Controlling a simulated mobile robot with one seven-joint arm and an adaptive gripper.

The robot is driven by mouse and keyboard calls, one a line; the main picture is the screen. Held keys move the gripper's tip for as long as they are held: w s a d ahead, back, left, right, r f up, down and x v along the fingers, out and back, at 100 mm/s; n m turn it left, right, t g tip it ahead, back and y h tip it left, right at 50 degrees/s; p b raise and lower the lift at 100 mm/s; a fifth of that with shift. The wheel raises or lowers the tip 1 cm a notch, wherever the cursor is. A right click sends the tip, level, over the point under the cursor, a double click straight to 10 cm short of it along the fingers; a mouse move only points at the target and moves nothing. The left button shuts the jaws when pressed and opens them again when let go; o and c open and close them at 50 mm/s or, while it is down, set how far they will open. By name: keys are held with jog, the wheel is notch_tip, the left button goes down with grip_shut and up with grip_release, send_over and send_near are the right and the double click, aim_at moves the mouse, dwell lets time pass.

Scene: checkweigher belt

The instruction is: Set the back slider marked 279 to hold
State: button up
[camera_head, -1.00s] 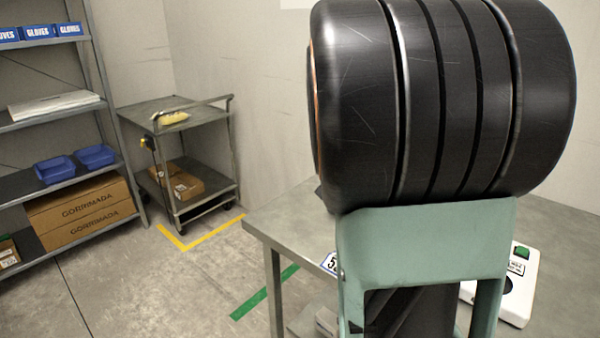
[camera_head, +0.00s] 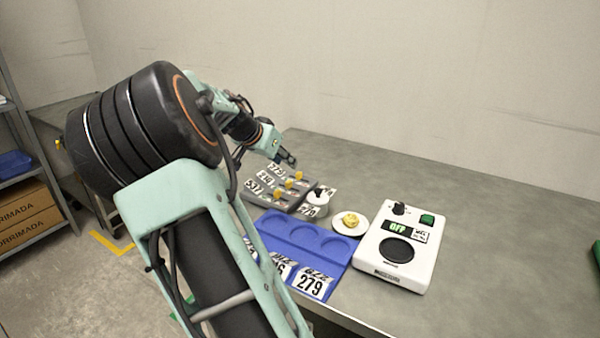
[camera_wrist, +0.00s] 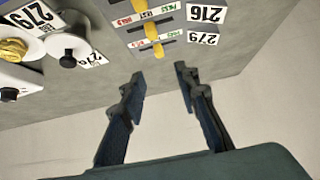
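The grey slider box (camera_head: 280,200) stands at the back left of the table, with yellow knobs in parallel slots and number plates at its left. The back plate (camera_wrist: 195,38) reads 279, upside down in the wrist view. The back yellow knob (camera_wrist: 158,49) sits about mid-slot, between a red label on the left and a green one on the right; the small print is hard to read. My gripper (camera_wrist: 159,73) is open and empty, its fingertips apart from the knob. In the head view my gripper (camera_head: 286,159) is just behind and above the box.
A blue tray (camera_head: 268,235) lies in front, with a saucer (camera_head: 338,226) and a white scale reading OFF (camera_head: 420,262) to the right. The table's back right is clear.

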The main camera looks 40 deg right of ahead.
aim_at(299, 172)
jog(key=x, duration=1)
jog(key=shift+d+f+b, duration=0.1)
jog(key=shift+f+b, duration=0.05)
jog(key=shift+b, duration=0.25)
grip_shut()
